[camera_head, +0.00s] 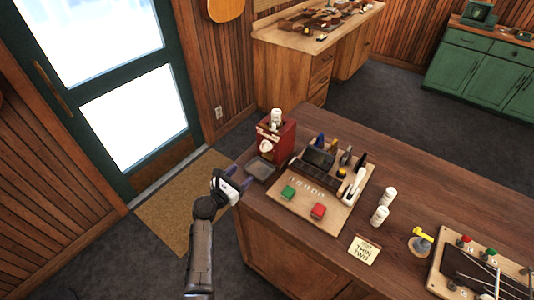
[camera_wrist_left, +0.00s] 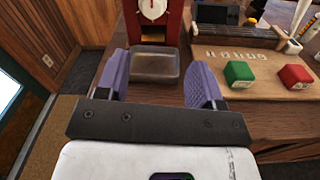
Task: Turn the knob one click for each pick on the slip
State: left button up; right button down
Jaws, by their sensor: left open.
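A red dispenser box (camera_head: 275,139) stands at the counter's left end, with a round white knob (camera_head: 265,147) on its front. The knob also shows at the top of the left wrist view (camera_wrist_left: 152,9), cut by the edge. A shallow grey tray (camera_head: 260,168) sits below the knob. A cream slip (camera_head: 364,251) lies near the counter's front edge; its dark lettering seems to read "THIN TWO". My left gripper (camera_head: 238,178) is open and empty, just off the counter's left end. In the wrist view its fingers (camera_wrist_left: 160,80) frame the tray, apart from the knob. My right gripper is not in view.
A wooden board (camera_head: 335,212) holds a green block (camera_head: 288,192), a red block (camera_head: 318,210) and upright tools. A yellow-topped jar (camera_head: 420,242) and a tool tray (camera_head: 442,265) are further right.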

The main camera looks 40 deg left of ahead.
aim_at(263, 150)
pick_arm(q)
jog(key=w+n, duration=0.1)
jog(key=w, duration=0.3)
jog(key=w+a+n+b, duration=0.1)
jog(key=w, duration=0.4)
jog(key=w+n+b, duration=0.1)
jog(key=w+n, duration=0.1)
jog(key=w, duration=0.2)
jog(key=shift+w+a+r+y, duration=0.2)
jog(key=shift+w+y, duration=0.1)
jog(key=shift+w, duration=0.1)
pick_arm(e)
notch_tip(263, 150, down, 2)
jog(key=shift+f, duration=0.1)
pick_arm(q)
jog(key=shift+c, duration=0.3)
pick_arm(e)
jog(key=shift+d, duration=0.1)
pick_arm(q)
jog(key=shift+f, duration=0.1)
jog(key=c, duration=0.9)
jog(key=shift+o, duration=0.2)
